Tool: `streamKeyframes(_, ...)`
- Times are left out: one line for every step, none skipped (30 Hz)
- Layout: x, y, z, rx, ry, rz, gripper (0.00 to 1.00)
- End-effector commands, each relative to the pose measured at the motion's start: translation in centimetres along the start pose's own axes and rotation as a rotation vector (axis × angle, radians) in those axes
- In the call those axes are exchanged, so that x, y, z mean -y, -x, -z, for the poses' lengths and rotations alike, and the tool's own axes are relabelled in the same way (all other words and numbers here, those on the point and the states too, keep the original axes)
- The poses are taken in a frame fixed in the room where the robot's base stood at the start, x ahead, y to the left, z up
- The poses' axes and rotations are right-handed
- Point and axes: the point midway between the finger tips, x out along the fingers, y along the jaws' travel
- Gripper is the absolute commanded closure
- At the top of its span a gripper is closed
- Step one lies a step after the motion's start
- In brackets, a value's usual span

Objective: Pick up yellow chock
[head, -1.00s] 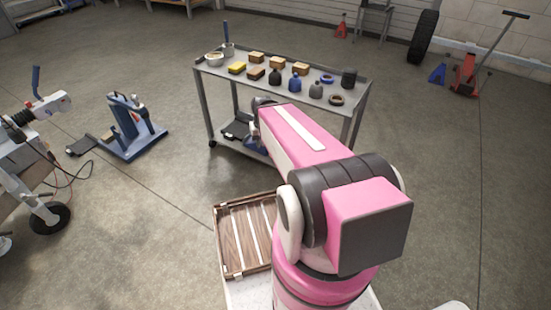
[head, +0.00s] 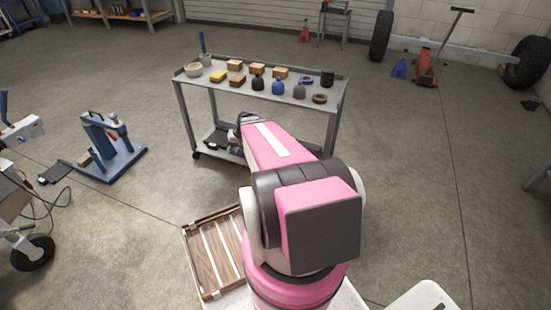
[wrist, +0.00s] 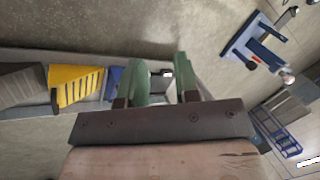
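A yellow ridged chock with dark slots (wrist: 76,84) lies on a grey shelf at the left of the wrist view. My gripper (wrist: 162,84) is to its right in that view, with its two green finger pads apart and nothing held between them. A blue thing (wrist: 113,83) lies between the chock and the near finger. In the head view my pink arm reaches toward the cart's lower shelf and hides my gripper; I cannot make out the ridged chock there.
The grey cart (head: 333,98) carries a yellow block (head: 218,77), wooden blocks, bottles and a bowl (head: 193,70) on top. A dark block (wrist: 22,82) is beside the chock. A wooden tray (head: 186,250) is near my base. A blue stand (head: 112,150) is left of the cart, with open floor between.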

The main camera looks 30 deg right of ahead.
Motion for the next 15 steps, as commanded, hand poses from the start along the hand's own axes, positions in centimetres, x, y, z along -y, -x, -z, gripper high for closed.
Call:
streamKeyframes(-1.5, -0.8, 1.6, -0.021, -0.028, 0.028, 0.71)
streamKeyframes(-2.4, -1.2, 2.3, -0.036, -0.045, 0.048, 0.71)
streamKeyframes(-3.6, -1.6, 3.3, -0.059, -0.069, 0.077, 0.71)
streamKeyframes(-4.7, -2.0, 4.2, -0.080, -0.090, 0.099, 0.71)
streamKeyframes(-5.8, -2.4, 5.0, -0.100, -0.111, 0.122, 0.71)
streamKeyframes(-7.4, -2.8, 6.1, -0.131, -0.140, 0.151, 0.71)
streamKeyframes(-8.7, -3.1, 7.0, -0.154, -0.163, 0.172, 0.71)
streamKeyframes(-10.0, -3.4, 7.7, -0.178, -0.184, 0.192, 0.71)
streamKeyframes(-11.8, -3.8, 8.7, -0.211, -0.216, 0.219, 0.71)
streamKeyframes(-13.1, -4.0, 9.4, -0.237, -0.238, 0.237, 0.71)
streamKeyframes(-14.6, -4.2, 10.1, -0.264, -0.262, 0.254, 0.71)
streamKeyframes(-16.6, -4.5, 10.9, -0.299, -0.294, 0.276, 0.71)
streamKeyframes(-18.1, -4.8, 11.6, -0.326, -0.319, 0.291, 0.71)
streamKeyframes(-19.7, -5.0, 12.1, -0.354, -0.343, 0.306, 0.71)
streamKeyframes(-21.9, -5.2, 12.8, -0.392, -0.376, 0.323, 0.71)
